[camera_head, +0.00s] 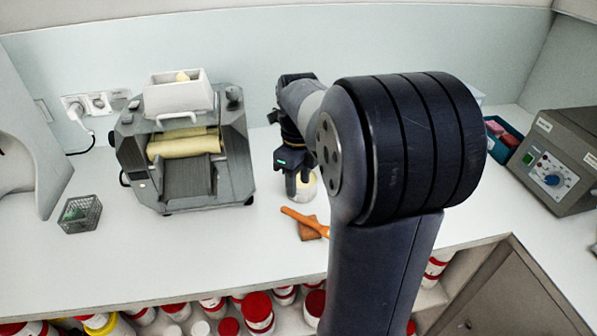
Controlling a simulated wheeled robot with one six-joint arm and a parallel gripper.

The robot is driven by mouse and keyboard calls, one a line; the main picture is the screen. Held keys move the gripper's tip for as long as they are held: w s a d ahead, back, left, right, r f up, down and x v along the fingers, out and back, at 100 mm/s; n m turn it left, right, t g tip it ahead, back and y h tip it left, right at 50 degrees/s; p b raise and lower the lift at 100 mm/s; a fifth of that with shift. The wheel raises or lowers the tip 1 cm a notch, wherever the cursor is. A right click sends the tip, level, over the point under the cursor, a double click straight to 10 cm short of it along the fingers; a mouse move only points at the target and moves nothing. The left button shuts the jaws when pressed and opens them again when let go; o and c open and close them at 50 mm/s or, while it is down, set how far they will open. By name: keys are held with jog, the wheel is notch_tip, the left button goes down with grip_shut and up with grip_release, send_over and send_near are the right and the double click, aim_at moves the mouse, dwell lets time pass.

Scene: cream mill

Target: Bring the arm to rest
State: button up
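My arm rises from the bottom of the head view and reaches back over the white counter (110,265), with its large dark joint in the right middle. My gripper (297,190) points down in front of the back wall, just right of the mill. A small round pot (308,188) with a pale cream top is at the fingers, partly hidden behind them. I cannot tell whether the fingers touch the pot, or whether they are open or shut.
A grey three-roll mill (185,180) with cream-coloured rollers and a white hopper (178,97) stands left. An orange-handled spatula (304,220) lies on a brown block (312,229). A wire basket (80,214) is far left. A teal bin (504,140) and control box (560,158) are right.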

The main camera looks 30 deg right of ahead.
aim_at(299, 215)
notch_tip(299, 215, up, 2)
jog(key=shift+r, duration=0.15)
dwell(0.3)
notch_tip(299, 215, down, 13)
jog(key=shift+r, duration=2.35)
